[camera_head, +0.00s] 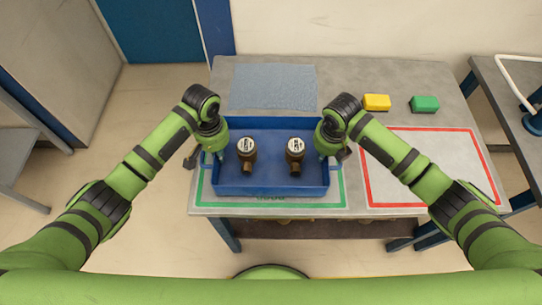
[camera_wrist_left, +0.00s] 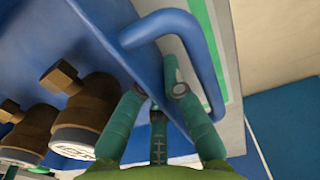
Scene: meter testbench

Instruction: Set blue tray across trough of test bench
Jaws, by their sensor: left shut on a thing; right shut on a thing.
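The blue tray (camera_head: 270,180) is on the grey table, over the green-outlined area, with two brass water meters (camera_head: 246,153) (camera_head: 295,153) standing in it. My left gripper (camera_head: 213,158) is at the tray's left end. The test bench trough cannot be made out.
A red-outlined area (camera_head: 420,195) to the right is empty. A yellow block (camera_head: 376,102) and a green block (camera_head: 424,104) lie behind it. A blue-grey mat (camera_head: 272,86) lies behind the tray. Another table (camera_head: 500,95) with a white hose stands at far right.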

